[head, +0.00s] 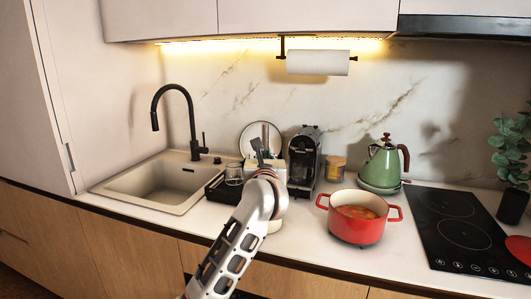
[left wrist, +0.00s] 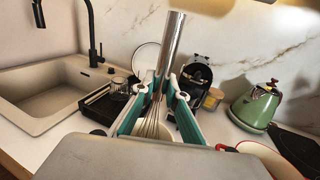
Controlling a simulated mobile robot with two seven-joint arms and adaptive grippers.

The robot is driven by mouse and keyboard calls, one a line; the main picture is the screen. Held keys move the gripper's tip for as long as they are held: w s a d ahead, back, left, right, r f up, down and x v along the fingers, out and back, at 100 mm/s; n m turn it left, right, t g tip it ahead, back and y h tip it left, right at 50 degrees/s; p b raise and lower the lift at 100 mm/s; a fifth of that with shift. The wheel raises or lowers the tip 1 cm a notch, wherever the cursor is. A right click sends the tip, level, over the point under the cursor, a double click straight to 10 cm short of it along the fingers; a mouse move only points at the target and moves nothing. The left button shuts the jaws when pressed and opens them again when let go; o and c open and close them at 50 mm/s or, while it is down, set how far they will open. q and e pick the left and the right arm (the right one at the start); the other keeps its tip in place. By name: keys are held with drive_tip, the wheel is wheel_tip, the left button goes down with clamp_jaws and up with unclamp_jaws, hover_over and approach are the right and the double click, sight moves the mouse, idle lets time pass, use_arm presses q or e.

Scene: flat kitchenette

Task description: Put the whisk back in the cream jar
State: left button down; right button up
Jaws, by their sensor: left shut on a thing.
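The whisk (left wrist: 172,48) stands nearly upright in the left wrist view, its steel handle up and its wires down between the teal fingers. My left gripper (left wrist: 160,92) is shut on it. In the head view the left gripper (head: 262,160) is over the counter in front of the coffee machine, and its arm hides most of what is below. A pale cream round shape, apparently the cream jar (left wrist: 170,131), shows behind and below the whisk wires. I cannot tell whether the wires are inside its rim. My right gripper is not in view.
A sink with a black tap (head: 176,90) and a black rack (head: 215,188) holding a glass are at left. A coffee machine (head: 304,160) stands behind. A red pot (head: 357,228), green kettle (head: 384,160) and black hob (head: 455,225) are to the right.

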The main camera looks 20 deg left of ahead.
use_arm(q)
drive_tip(key=shift+f+b, duration=0.85)
drive_tip(key=shift+f, duration=0.85)
drive_tip(key=shift+f+b, duration=0.7)
drive_tip(key=shift+f, duration=0.5)
drive_tip(key=c, duration=1.9)
unclamp_jaws()
drive_tip(key=v, duration=1.2)
